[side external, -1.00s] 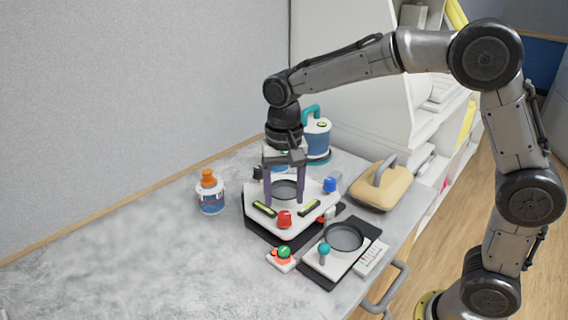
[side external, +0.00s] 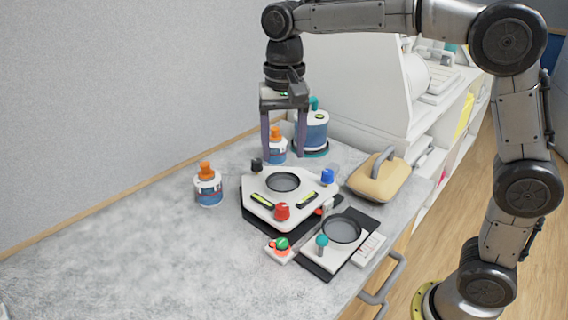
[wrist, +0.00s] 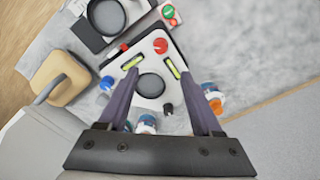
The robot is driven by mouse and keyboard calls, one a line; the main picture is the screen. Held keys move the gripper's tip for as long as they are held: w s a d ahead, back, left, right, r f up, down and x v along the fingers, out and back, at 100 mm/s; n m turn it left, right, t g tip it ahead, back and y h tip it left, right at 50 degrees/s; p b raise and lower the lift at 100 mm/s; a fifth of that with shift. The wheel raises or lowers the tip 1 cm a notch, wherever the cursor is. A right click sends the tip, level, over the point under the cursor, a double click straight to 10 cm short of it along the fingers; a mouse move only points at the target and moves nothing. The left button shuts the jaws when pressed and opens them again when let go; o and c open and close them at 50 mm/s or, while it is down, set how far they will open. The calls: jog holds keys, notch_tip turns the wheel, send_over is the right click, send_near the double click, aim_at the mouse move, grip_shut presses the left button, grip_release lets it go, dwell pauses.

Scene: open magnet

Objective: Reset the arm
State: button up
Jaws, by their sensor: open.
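My gripper (side external: 284,158) is open and empty, pointing down above the back of the white device (side external: 262,198). The device has a round dark dish, two yellow-green level vials and red, blue and black knobs. In the wrist view, my gripper's two purple fingers (wrist: 160,103) are spread wide. The device (wrist: 150,60) shows beyond and between them, with nothing held.
A smaller plate with a round dish (side external: 343,231) and a block with a green-and-red knob (side external: 281,246) stand in front. Orange-capped bottles (side external: 209,188), a blue-and-white canister (side external: 312,130) and a tan handled block (side external: 377,181) stand nearby. The left counter is clear.

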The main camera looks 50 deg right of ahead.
jog(key=s+d+r+t, duration=0.2)
jog(key=s+d+r, duration=0.1)
jog(key=s, duration=0.3)
jog(key=s+d+r+t, duration=0.1)
jog(key=s+d+r, duration=0.1)
jog(key=s, duration=0.5)
jog(key=s+d+f+n+t, duration=0.2)
jog(key=s+f+n, duration=0.5)
jog(key=s+f, duration=0.2)
jog(key=shift+s+f+n, duration=0.25)
jog(key=shift+n, duration=0.15)
